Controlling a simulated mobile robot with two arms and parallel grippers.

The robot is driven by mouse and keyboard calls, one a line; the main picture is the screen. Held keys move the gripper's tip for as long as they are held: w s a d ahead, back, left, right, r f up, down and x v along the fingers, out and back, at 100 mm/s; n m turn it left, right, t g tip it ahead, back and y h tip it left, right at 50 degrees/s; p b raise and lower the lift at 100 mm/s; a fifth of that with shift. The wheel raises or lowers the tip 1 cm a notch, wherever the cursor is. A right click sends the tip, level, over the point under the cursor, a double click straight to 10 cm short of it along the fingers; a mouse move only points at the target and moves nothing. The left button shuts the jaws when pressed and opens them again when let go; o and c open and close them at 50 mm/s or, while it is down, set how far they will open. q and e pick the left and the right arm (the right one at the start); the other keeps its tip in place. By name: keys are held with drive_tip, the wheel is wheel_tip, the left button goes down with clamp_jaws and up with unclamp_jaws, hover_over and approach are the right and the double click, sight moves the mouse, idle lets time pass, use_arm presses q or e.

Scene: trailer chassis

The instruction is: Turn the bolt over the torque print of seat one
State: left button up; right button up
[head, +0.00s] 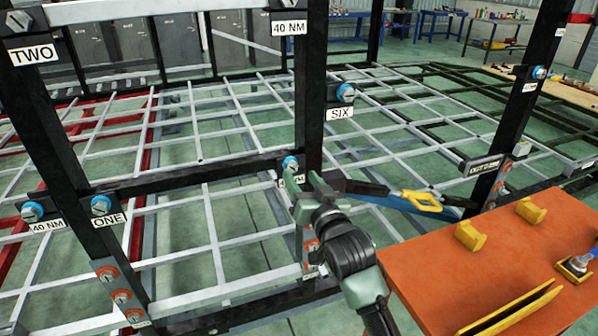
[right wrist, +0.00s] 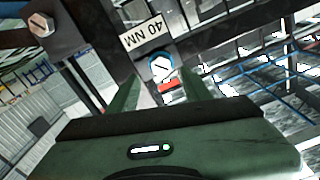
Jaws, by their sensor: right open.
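A blue-ringed bolt (head: 290,163) sits at the right end of the dark crossbar whose left end carries the ONE print (head: 110,220). Its label is partly hidden by my gripper in the head view. In the right wrist view the slotted bolt (right wrist: 161,67) shows beside an upside-down 40 NM print (right wrist: 147,37), with a red mark (right wrist: 172,86) on its other side. My right gripper (head: 297,187) is open at this bolt. In the right wrist view, its fingers (right wrist: 157,90) stand either side of the line to the bolt; contact cannot be told. My left gripper is not in view.
Other bolts sit near ONE (head: 101,205), a left 40 NM print (head: 47,226) and SIX (head: 346,92). Dark uprights and the crossbar (head: 200,178) surround the gripper. An orange table (head: 440,260) with yellow holders stands at right. A yellow-handled piece (head: 421,201) is behind the gripper.

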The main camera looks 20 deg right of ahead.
sight(293, 167)
drive_tip(key=shift+w+a+r, duration=0.1)
drive_tip(key=shift+w+a, duration=0.05)
drive_tip(key=shift+w, duration=1.05)
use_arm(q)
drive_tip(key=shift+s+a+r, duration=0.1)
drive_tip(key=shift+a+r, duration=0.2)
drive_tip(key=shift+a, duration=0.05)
use_arm(e)
drive_tip(key=shift+w, duration=0.65)
clamp_jaws()
use_arm(q)
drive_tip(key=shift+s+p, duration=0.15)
drive_tip(key=shift+p, duration=0.15)
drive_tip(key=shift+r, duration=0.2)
use_arm(e)
drive_tip(key=shift+n, duration=0.3)
